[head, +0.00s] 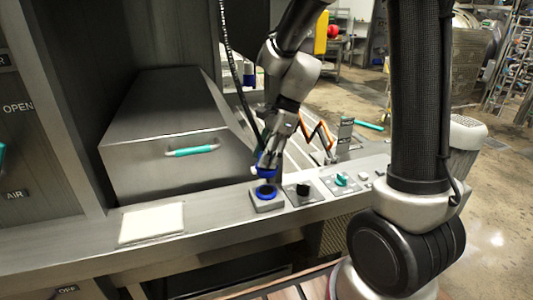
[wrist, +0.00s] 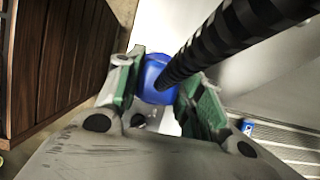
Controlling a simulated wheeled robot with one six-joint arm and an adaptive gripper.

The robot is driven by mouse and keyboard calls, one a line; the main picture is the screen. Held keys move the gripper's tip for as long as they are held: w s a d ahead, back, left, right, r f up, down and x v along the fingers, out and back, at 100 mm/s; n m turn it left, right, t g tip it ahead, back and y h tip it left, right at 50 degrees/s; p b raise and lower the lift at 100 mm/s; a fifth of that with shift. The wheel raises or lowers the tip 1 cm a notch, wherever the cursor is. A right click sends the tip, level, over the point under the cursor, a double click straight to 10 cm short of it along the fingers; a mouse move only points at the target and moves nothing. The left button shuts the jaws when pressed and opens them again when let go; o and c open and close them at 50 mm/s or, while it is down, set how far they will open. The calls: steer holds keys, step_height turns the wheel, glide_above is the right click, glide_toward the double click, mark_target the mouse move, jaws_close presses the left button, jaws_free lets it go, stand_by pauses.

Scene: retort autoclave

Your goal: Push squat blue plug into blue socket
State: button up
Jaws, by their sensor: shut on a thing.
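My gripper (head: 272,160) points down over the steel ledge and is shut on the squat blue plug (head: 262,171). In the wrist view the blue plug (wrist: 155,80) sits between the green-lined fingers, with a thick black ribbed cable running from it to the upper right. The blue socket (head: 266,191) is a blue ring on a small grey box on the ledge. The plug is just above the socket in the head view and appears apart from it. The socket is not clearly visible in the wrist view.
Right of the socket are a black knob (head: 303,189) and a teal knob (head: 341,180) on plates. A pale pad (head: 152,223) lies on the ledge to the left. A steel box with a teal handle (head: 192,151) stands behind. Another blue piece (head: 248,80) hangs behind my arm.

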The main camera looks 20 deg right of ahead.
mark_target(266, 170)
steer(key=shift+f, duration=2.55)
steer(key=shift+f, duration=0.55)
steer(key=o, duration=1)
steer(key=v, duration=1.2)
steer(key=shift+f, duration=0.1)
